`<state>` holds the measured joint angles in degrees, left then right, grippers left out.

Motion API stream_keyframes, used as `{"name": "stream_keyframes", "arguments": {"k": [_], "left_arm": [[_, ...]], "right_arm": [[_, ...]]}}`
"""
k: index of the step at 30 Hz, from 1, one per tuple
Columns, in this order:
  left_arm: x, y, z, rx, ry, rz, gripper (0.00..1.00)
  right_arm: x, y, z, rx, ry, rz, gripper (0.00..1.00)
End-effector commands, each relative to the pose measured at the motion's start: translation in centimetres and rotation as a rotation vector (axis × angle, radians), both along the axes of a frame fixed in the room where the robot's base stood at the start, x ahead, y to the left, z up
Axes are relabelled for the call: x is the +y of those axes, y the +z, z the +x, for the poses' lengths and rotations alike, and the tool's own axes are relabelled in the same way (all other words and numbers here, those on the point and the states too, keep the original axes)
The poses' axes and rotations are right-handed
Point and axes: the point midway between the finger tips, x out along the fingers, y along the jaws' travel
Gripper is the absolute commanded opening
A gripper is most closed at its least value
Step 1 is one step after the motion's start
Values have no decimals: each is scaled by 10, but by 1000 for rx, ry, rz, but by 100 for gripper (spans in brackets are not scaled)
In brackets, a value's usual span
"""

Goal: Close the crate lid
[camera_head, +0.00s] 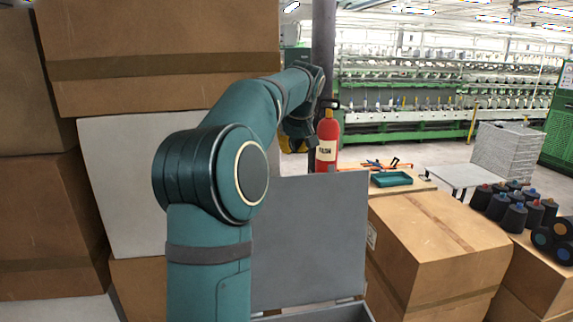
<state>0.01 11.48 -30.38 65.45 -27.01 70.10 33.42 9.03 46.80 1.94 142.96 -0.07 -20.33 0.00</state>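The grey crate lid (315,235) stands open, close to upright, behind the crate. Only the crate's grey upper rim (325,311) shows at the bottom edge; the rest is cut off by the frame. My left arm rises in front of the lid's left side and hides part of it. My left gripper (301,138) hangs beyond the lid's top edge in the picture, small and partly hidden by my own arm. I cannot tell whether it is open or shut. My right gripper is not in view.
Large cardboard boxes (160,30) are stacked at left, with a white box (120,165) among them. A cardboard box (440,240) stands right of the lid. A red fire extinguisher (327,150) and a green tray (391,179) are behind. Dark spools (500,205) stand at far right.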

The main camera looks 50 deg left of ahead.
Motion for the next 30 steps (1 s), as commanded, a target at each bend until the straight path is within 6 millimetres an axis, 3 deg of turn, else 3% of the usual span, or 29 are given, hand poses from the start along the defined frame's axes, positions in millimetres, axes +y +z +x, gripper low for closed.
{"name": "stream_keyframes", "arguments": {"k": [8, 21, 30], "left_arm": [[4, -10, 2, 3, 1, -2, 0], [35, -72, 17, 3, 2, -1, 0], [42, -88, 22, 0, 0, -1, 0]], "right_arm": [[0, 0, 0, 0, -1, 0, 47], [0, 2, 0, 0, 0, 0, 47], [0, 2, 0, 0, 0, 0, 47]]}}
